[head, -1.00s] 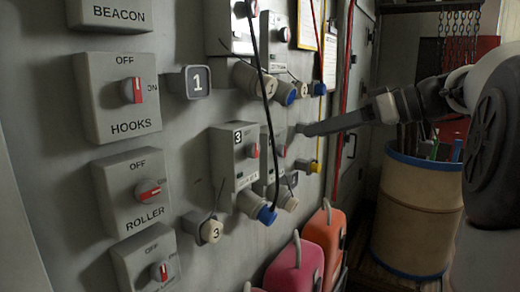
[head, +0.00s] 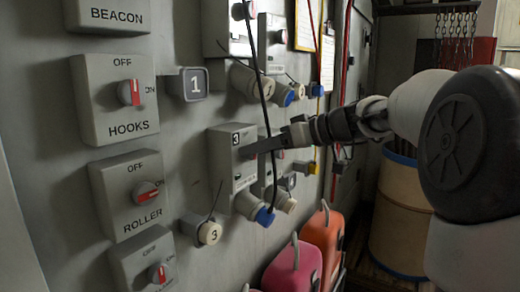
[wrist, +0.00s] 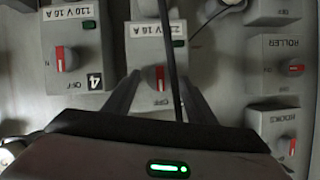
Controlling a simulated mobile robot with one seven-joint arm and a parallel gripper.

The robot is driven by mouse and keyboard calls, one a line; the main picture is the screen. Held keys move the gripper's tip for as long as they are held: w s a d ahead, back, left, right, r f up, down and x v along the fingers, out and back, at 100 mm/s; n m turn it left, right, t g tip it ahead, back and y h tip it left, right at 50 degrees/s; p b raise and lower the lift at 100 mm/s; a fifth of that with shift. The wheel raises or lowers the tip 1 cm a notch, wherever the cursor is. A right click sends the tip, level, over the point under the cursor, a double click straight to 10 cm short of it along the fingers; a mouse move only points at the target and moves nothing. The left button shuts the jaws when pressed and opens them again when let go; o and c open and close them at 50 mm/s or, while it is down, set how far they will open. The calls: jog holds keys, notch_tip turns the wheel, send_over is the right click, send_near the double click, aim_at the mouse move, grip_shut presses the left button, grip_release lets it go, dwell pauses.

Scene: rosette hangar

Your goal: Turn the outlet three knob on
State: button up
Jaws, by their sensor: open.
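The outlet three box (head: 222,165), grey with a "3" label, is on the wall panel in the head view. My gripper (head: 250,149) reaches it from the right, its fingertips at the box front and covering its knob there. In the upside-down wrist view the outlet three knob (wrist: 160,78) is a round dial with a red bar. The bar stands upright, in line with the OFF label. My gripper (wrist: 160,85) is open, one finger on either side of the knob. I cannot tell whether the fingers touch it.
A black cable (wrist: 170,60) hangs between the knob and the right finger in the wrist view. Outlet four (wrist: 75,50) is beside it on the left. The roller (head: 143,193) and hooks (head: 128,95) switches are left in the head view. Pink (head: 292,270) and orange (head: 325,235) cases stand below.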

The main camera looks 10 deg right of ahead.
jog(key=c, duration=1)
jog(key=shift+c, duration=0.2)
jog(key=shift+m, duration=0.3)
jog(key=m+y+p, duration=0.1)
jog(key=m+y, duration=0.1)
jog(key=m, duration=0.2)
jog(key=f+m+g+y+p, duration=0.1)
jog(key=m+y+p, duration=0.1)
jog(key=m, duration=0.3)
jog(key=m+y+p, duration=0.2)
jog(key=m+y, duration=0.1)
jog(key=m, duration=0.1)
jog(key=shift+w+d+f, duration=0.15)
jog(key=shift+w+d, duration=0.2)
jog(key=shift+f+m+p, duration=0.1)
jog(key=shift+m+p, duration=0.25)
jog(key=shift+m, duration=0.05)
